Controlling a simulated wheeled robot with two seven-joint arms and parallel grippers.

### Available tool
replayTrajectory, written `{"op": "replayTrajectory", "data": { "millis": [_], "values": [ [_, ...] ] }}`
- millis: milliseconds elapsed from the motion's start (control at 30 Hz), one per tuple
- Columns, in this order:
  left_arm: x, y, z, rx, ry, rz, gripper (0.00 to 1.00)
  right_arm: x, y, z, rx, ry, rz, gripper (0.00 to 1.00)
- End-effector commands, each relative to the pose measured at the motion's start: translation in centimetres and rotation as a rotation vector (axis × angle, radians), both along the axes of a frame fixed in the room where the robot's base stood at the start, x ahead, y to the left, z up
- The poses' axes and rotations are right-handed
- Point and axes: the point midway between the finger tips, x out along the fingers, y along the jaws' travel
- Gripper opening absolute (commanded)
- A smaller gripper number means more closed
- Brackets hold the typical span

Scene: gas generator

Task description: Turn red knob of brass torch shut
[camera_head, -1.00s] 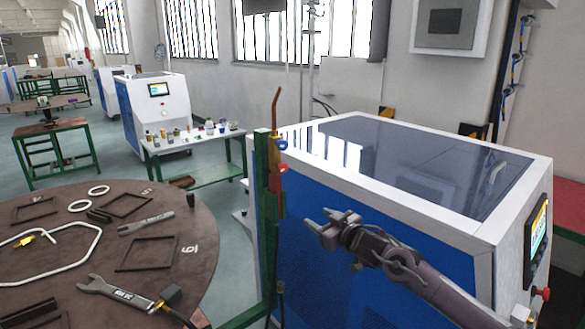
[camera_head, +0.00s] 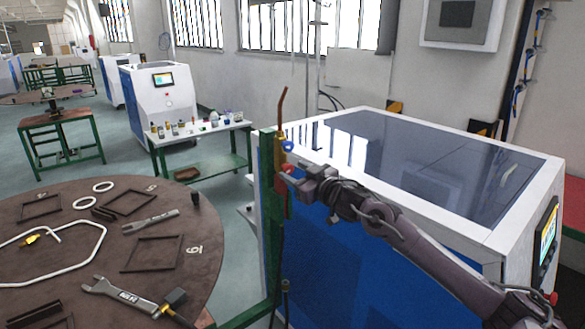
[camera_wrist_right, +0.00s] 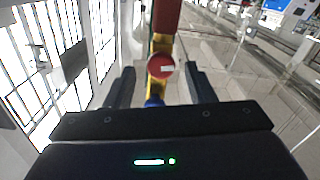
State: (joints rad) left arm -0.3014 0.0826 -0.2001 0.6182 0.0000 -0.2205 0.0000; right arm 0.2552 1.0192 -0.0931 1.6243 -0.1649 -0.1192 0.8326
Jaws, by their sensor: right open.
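The brass torch (camera_head: 281,148) stands upright on the green post, its copper tip (camera_head: 282,104) pointing up. A blue knob (camera_head: 288,146) sits on it, with the red knob (camera_head: 289,169) just below. My right gripper (camera_head: 286,180) is open at the red knob, partly covering it in the head view. In the right wrist view the red knob (camera_wrist_right: 161,66) lies between the spread fingers of the gripper (camera_wrist_right: 160,84), near their tips, with gaps on both sides. Whether it touches anything is not clear. My left gripper is not in view.
A blue and white machine (camera_head: 345,262) fills the space behind my right arm. At left, a round brown table (camera_head: 100,245) carries wrench-like tools (camera_head: 118,294), frames and a bent white tube.

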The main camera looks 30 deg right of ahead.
Motion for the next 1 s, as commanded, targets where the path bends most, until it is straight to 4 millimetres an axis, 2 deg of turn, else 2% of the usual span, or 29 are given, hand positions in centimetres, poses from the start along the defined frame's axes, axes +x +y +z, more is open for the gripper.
{"op": "replayTrajectory", "data": {
  "millis": [200, 567, 867, 900, 1000],
  "values": [
    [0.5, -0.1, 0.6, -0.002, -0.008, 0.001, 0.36, 1.4, 0.2, 0.1, 0.0, -0.001, 0.001, 0.49],
    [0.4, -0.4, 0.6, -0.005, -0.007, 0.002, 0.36, 1.6, 0.3, 0.0, -0.001, 0.0, 0.002, 0.48],
    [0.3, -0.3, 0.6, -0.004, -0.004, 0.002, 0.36, 1.6, 0.2, 0.0, -0.001, 0.001, 0.002, 0.09],
    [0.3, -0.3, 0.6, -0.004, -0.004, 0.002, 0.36, 1.6, 0.2, 0.0, -0.001, 0.001, 0.002, 0.06],
    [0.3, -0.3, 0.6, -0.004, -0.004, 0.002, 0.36, 1.6, 0.2, 0.0, 0.002, 0.002, 0.002, 0.05]
  ]
}}
